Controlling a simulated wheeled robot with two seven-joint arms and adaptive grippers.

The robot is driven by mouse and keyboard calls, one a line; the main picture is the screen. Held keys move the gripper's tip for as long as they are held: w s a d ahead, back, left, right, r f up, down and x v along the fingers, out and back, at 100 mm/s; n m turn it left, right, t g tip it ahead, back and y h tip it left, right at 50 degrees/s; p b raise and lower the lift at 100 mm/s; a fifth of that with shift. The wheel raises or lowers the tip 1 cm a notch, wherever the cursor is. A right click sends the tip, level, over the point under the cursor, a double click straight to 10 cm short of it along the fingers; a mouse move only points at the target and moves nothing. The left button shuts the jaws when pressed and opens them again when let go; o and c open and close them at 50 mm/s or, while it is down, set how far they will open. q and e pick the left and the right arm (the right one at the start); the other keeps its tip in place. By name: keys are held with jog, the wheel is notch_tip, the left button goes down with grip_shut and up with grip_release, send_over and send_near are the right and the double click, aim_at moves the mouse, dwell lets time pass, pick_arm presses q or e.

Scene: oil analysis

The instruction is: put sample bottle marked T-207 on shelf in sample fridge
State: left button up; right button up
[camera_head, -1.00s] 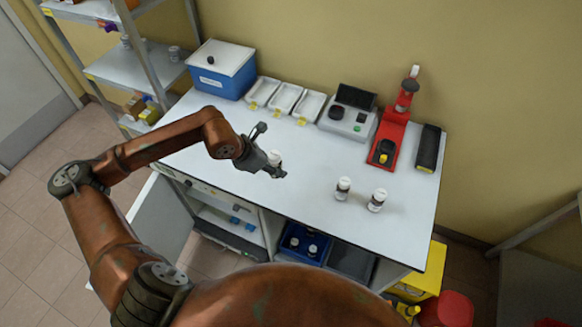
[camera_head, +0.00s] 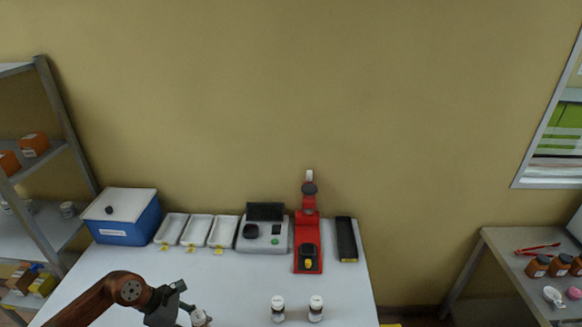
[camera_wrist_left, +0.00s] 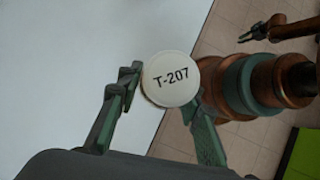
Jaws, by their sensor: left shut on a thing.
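My left gripper (camera_head: 180,309) is at the lower edge of the head view, over the white table. It is shut on a white-capped sample bottle (camera_head: 199,318). In the left wrist view the bottle's cap (camera_wrist_left: 171,79) reads T-207 and sits between the two fingers. Two more white-capped bottles, a left one (camera_head: 278,308) and a right one (camera_head: 316,308), stand upright on the table to the right of the gripper; their markings cannot be read. The sample fridge is not in the head view now.
A blue box (camera_head: 125,217) with a white lid, several white trays (camera_head: 197,230), a grey instrument (camera_head: 262,234), a red device (camera_head: 308,240) and a black block (camera_head: 346,240) line the table's back. Shelving (camera_head: 55,130) stands left, a side table (camera_head: 487,236) right.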

pick_arm(q)
jog(key=s+d+m+g+y, duration=0.2)
jog(key=m+g+y, duration=0.1)
jog(key=m, duration=0.7)
jog(key=s+d+r+m+g+y, duration=0.1)
jog(key=s+d+m+g+y, duration=0.1)
jog(key=m, duration=0.8)
jog(key=s+g+y, duration=0.1)
jog(key=g, duration=0.1)
jog(key=shift+s+d+g, duration=0.15)
jog(key=shift+d+g, duration=0.05)
jog(key=shift+g, duration=0.2)
